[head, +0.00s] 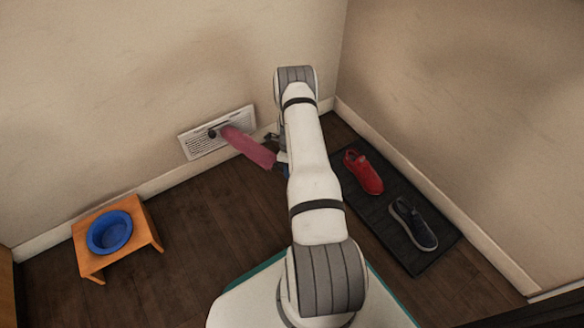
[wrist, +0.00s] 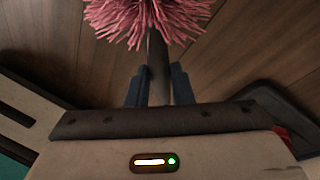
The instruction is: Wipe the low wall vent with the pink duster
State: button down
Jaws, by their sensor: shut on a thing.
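The low wall vent (head: 190,146) is a white slatted panel on the left wall, just above the baseboard. The pink duster (head: 248,147) overlaps the vent's right part in the head view; I cannot tell whether it touches. A small dark spot shows on the vent beside the duster's far end. My gripper (wrist: 158,85) is shut on the duster's dark handle, which stands between the two blue fingers in the wrist view. The fluffy pink head (wrist: 150,14) is beyond the fingertips, its top cut off. In the head view my arm mostly hides the gripper.
A wooden stand (head: 92,261) with a blue bowl (head: 110,233) is on the floor at left. A dark mat (head: 408,188) at right holds a red shoe (head: 363,172) and a dark shoe (head: 413,224). Wood floor between the stand and my arm is clear.

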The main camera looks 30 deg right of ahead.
jog(key=a+p, duration=0.1)
jog(key=a, duration=0.9)
dwell(0.8)
jog(key=s+p, duration=0.3)
jog(key=s, duration=0.3)
dwell(0.4)
jog(key=s+p, duration=0.1)
jog(key=s, duration=0.2)
dwell(0.4)
